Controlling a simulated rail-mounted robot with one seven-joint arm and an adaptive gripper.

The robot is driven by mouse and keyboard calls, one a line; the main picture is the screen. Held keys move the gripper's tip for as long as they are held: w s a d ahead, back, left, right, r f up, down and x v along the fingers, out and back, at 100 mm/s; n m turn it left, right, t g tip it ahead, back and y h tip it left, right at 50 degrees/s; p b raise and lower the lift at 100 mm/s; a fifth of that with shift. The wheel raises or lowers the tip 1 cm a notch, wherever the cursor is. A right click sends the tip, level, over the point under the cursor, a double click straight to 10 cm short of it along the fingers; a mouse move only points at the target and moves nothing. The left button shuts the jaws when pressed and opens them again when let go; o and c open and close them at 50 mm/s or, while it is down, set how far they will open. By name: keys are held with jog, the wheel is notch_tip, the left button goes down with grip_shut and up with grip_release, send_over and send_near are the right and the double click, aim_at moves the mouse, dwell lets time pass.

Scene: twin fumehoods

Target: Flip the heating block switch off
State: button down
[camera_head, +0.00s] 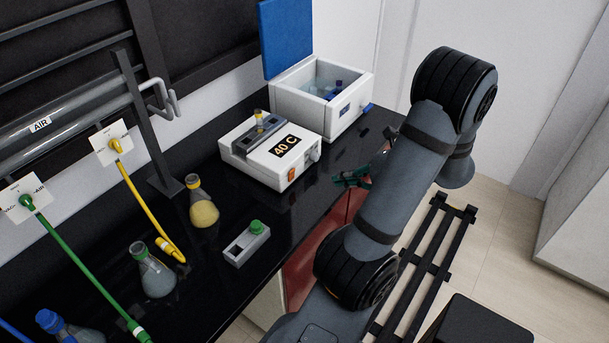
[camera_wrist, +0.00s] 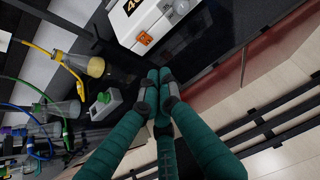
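The heating block (camera_head: 262,166) is a white box with a black "40 C" label and a dark top holding a small vial with yellow contents. It stands on the black bench. Its orange switch (camera_head: 291,174) is on the front face. In the wrist view the heating block (camera_wrist: 130,22) is at the top and its switch (camera_wrist: 146,39) is lit orange; I cannot tell which way the rocker is tilted. My gripper (camera_head: 345,179), with green fingers, is right of the block near the bench edge, apart from it. In the wrist view its fingertips (camera_wrist: 159,76) are together, empty, below the switch.
A white box with an open blue lid (camera_head: 300,106) stands behind the block. A grey holder with a green cap (camera_head: 246,244), a yellow flask (camera_head: 203,211) and another flask (camera_head: 156,278) stand left and in front. The bench between block and gripper is clear.

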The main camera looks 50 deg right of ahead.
send_near(294, 176)
jog(key=f, duration=0.4)
jog(key=shift+w, duration=0.25)
jog(key=shift+w+r+p, duration=0.25)
jog(key=shift+w+p, duration=0.45)
jog(key=shift+w, duration=1.05)
jog(key=shift+d+r+p, duration=0.1)
jog(key=shift+p, duration=0.2)
